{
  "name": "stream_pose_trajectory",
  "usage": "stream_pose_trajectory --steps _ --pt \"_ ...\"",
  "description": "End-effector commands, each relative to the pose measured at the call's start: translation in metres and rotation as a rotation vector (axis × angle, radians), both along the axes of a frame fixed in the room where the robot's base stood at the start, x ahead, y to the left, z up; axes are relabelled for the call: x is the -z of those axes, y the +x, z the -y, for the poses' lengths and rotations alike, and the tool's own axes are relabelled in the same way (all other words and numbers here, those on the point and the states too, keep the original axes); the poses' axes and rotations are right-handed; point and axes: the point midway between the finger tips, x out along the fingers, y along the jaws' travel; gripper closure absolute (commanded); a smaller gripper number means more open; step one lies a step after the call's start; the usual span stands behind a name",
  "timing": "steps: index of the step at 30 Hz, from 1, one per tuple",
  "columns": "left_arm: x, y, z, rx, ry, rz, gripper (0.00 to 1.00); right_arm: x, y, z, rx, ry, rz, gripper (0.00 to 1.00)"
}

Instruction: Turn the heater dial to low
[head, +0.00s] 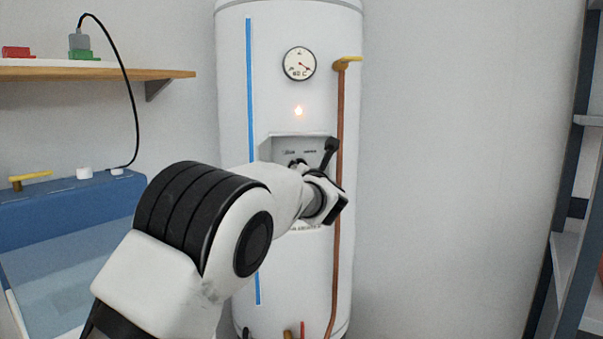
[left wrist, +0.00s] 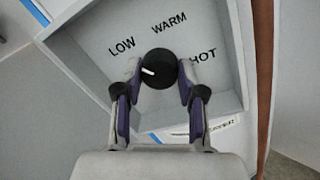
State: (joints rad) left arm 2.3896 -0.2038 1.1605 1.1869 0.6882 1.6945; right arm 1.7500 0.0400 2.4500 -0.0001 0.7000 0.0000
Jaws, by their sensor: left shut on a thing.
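The heater (head: 290,90) is a tall white cylinder with a recessed panel. In the left wrist view the black dial (left wrist: 160,66) sits in the panel (left wrist: 205,25) marked LOW, WARM and HOT. The dial's white mark is on its left side, toward the LOW label (left wrist: 122,47). My left gripper (left wrist: 158,78) is shut on the dial, one finger on each side. In the head view my left arm reaches into the panel and hides most of the dial. My right gripper is not in view.
A wooden shelf (head: 130,73) and blue basin (head: 60,215) are left; a dark rack (head: 575,150) is right.

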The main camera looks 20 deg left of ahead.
Motion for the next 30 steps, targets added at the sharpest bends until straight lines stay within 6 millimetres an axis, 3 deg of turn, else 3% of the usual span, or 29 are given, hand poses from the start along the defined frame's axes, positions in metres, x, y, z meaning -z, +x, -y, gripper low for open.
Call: stream_pose_trajectory --steps 6,7,9,23,26,30 --pt "-0.005 0.000 0.000 0.000 0.002 0.006 0.95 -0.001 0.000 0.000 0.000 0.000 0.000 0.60" --pt "-0.005 0.000 0.000 0.000 0.002 0.006 0.54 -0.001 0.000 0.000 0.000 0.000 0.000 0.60" --pt "-0.004 0.000 0.000 0.000 0.002 0.006 0.35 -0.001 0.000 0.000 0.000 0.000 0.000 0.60" --pt "-0.001 0.000 0.000 -0.001 0.006 -0.002 0.35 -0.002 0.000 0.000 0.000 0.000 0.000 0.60" --pt "-0.004 0.000 0.000 -0.001 0.043 -0.020 0.35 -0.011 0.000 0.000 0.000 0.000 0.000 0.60" --pt "-0.010 0.000 0.000 0.000 0.184 -0.089 0.35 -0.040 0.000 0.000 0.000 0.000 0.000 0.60"
